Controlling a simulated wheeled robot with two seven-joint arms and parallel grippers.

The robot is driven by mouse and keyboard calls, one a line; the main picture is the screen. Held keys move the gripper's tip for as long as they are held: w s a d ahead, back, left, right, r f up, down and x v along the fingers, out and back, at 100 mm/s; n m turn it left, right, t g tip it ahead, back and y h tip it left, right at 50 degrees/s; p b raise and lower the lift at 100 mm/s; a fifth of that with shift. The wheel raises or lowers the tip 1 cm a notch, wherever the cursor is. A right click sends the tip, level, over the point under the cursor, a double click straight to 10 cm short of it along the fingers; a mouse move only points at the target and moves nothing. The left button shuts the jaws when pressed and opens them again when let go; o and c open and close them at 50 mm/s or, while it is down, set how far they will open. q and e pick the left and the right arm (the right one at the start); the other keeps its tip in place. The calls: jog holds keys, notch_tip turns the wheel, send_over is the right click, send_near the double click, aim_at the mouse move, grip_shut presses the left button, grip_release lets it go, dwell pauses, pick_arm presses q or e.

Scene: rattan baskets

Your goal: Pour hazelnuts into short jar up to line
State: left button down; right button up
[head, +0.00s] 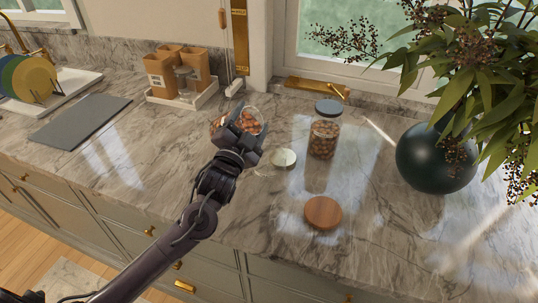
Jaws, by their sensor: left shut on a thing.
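My left gripper (240,132) is shut on a clear glass jar (252,116) with round brown nuts inside, over the counter left of centre. The gripper hides much of this jar, so I cannot tell its full shape, any line on it, or whether it touches the counter. A second clear glass jar (325,135) stands upright to the right, with a dark grey lid on and brown nuts inside. A pale round disc (283,158) lies on the counter between the two jars. A round wooden disc (322,212) lies nearer the front. My right gripper is not in view.
A large dark green round vase (436,158) with leafy branches stands at the right. A white tray (182,100) with brown boxes is at the back left, beside a grey mat (80,122) and a plate rack (30,82). The marble counter (410,235) is clear at the front right.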

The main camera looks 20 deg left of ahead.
pick_arm(q)
jog(key=shift+m+b, duration=0.35)
jog(key=shift+m, duration=0.05)
jog(key=shift+s+d+r+m+h+b, duration=0.15)
jog(key=shift+m+h+b, duration=0.15)
jog(key=shift+m, duration=0.45)
jog(key=shift+w+d+r+m+h+b, duration=0.1)
jog(key=shift+d+m+h+b, duration=0.15)
jog(key=shift+m, duration=0.45)
jog(key=shift+s+d+r+m+h+b, duration=0.1)
jog(key=shift+m+h+b, duration=0.25)
jog(key=shift+m, duration=0.4)
dwell(1.1)
jog(key=shift+s+d+r+m+t+h, duration=0.15)
jog(key=shift+d+m+t+h, duration=0.15)
jog(key=shift+d+m, duration=0.65)
dwell(1.6)
jog(key=shift+m, duration=0.85)
dwell(0.8)
